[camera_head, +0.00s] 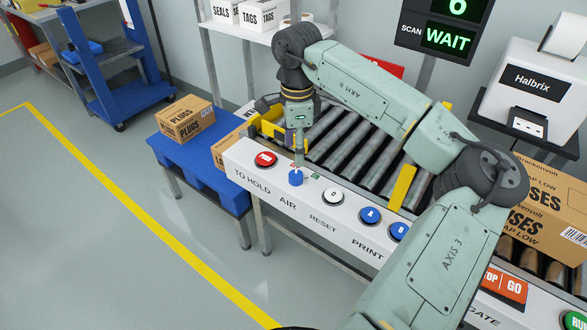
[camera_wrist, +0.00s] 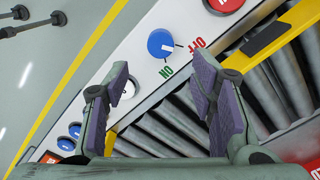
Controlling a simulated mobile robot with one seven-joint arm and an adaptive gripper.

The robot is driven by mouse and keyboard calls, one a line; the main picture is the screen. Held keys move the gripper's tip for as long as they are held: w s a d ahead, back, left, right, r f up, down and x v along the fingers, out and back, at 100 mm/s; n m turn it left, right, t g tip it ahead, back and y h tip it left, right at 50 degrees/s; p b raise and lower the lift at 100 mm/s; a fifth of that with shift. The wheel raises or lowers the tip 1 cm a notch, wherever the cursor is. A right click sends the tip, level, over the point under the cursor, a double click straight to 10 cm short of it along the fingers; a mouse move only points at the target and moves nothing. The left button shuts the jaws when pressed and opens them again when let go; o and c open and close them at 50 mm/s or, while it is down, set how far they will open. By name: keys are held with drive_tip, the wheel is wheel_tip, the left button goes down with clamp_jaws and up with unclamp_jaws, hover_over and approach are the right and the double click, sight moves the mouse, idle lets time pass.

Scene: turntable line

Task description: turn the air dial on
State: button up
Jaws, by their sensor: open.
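The air dial (camera_head: 295,177) is a round blue knob on the white control panel (camera_head: 327,221), above the word AIR. In the wrist view the dial (camera_wrist: 160,43) has a white pointer mark that appears to face the red OFF label (camera_wrist: 197,45). The green ON label (camera_wrist: 165,71) sits nearer my fingers. My gripper (camera_head: 299,158) points down just behind the dial in the head view, partly covering the labels. In the wrist view my gripper (camera_wrist: 161,74) is open and empty. The dial lies beyond the fingertips, apart from them.
A red button (camera_head: 265,160) is left of the dial; a white reset button (camera_head: 333,196) and blue print buttons (camera_head: 370,216) are right. Rollers (camera_head: 335,145) run behind the panel, with yellow guides (camera_head: 401,187). A blue table (camera_head: 200,152) with a PLUGS carton (camera_head: 185,119) stands left.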

sight(296, 174)
wheel_tip(296, 174, down, 8)
drive_tip(key=shift+a+f+p, duration=0.1)
drive_tip(key=shift+f+p, duration=0.15)
drive_tip(key=shift+p, duration=0.75)
drive_tip(key=shift+c, duration=0.5)
drive_tip(key=c, duration=1)
